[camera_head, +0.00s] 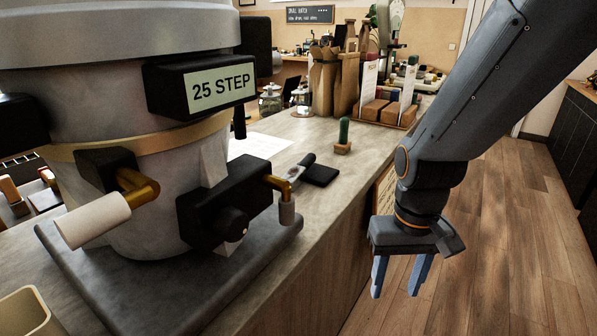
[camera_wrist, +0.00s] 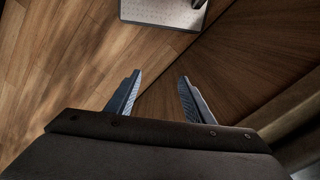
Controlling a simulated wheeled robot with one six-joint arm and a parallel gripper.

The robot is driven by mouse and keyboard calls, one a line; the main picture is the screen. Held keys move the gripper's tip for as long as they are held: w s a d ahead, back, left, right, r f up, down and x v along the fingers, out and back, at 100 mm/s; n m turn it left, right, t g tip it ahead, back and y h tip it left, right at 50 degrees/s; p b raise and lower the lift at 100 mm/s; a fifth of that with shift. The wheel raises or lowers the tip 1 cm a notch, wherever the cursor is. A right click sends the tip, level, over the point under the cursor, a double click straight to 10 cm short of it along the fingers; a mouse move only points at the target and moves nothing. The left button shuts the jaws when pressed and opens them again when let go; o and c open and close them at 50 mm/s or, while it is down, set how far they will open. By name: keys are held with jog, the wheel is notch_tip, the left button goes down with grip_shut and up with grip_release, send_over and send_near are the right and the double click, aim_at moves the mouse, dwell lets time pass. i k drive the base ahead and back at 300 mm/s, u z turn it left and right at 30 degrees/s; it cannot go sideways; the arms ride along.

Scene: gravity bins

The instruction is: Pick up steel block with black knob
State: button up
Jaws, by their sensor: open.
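A round black knob (camera_head: 233,222) shows at the front of the large grey machine, against its black side box. A small bit of pale metal (camera_head: 231,247) shows below the knob; it may be the steel block, but I cannot tell whether the two are one piece. My gripper (camera_head: 396,287) is open and empty. It hangs fingers down over the floor, beyond the counter's right edge, well right of the knob. In the wrist view its two fingers (camera_wrist: 158,98) are apart with nothing between them. No block shows in the wrist view.
The grey machine (camera_head: 120,195) with a "25 STEP" sign stands on a dark slab (camera_head: 165,290). A black-handled metal tool (camera_head: 297,170), a black pad (camera_head: 321,175) and a green-topped wooden piece (camera_head: 343,136) lie behind it on the counter (camera_head: 318,212). The floor at right is clear.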

aim_at(296, 174)
jog(key=z, duration=1.55)
jog(key=i, duration=2.1)
jog(key=u, duration=4.5)
jog(key=i, duration=0.5)
jog(key=z, duration=0.05)
